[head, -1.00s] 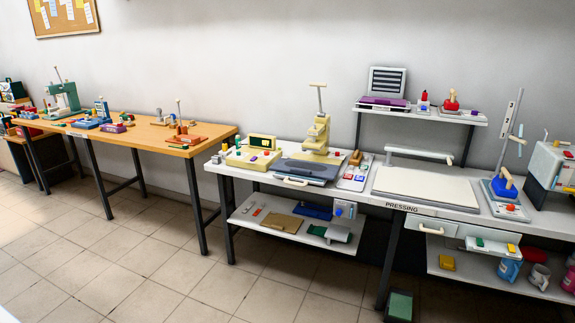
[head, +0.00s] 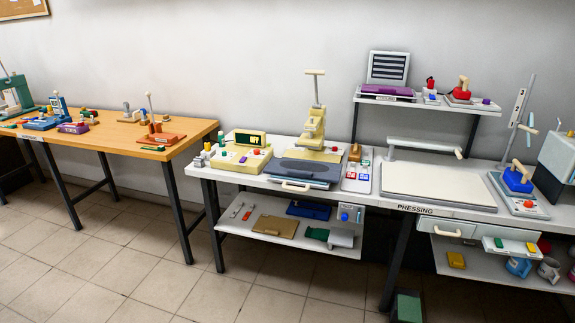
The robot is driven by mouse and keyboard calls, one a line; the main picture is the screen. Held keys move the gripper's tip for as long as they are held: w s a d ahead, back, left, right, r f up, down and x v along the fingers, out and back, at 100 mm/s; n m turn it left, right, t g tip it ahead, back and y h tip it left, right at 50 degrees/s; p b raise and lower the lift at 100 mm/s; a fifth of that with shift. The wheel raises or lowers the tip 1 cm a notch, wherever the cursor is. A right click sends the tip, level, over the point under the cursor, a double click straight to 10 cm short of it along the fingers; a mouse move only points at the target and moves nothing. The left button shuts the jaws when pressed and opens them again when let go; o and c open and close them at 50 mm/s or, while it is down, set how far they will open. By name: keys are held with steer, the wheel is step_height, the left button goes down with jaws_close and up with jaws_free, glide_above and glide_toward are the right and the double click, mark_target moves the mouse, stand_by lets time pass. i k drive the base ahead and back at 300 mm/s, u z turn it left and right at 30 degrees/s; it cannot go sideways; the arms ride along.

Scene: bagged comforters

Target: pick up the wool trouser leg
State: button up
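I cannot pick out a wool trouser leg with certainty in the head view. Cloth-like pieces lie on the lower shelf of the white bench: a dark blue folded piece (head: 309,209), a green piece (head: 317,234) and a flat tan piece (head: 275,226). A pale pressing board (head: 438,185) lies bare on the bench top behind the "PRESSING" label. My gripper is not in view.
A raised shelf (head: 425,102) stands behind. A wooden table (head: 118,132) is at left.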

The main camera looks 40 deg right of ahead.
mark_target(293, 168)
steer(key=u, duration=0.2)
steer(key=i, duration=1.55)
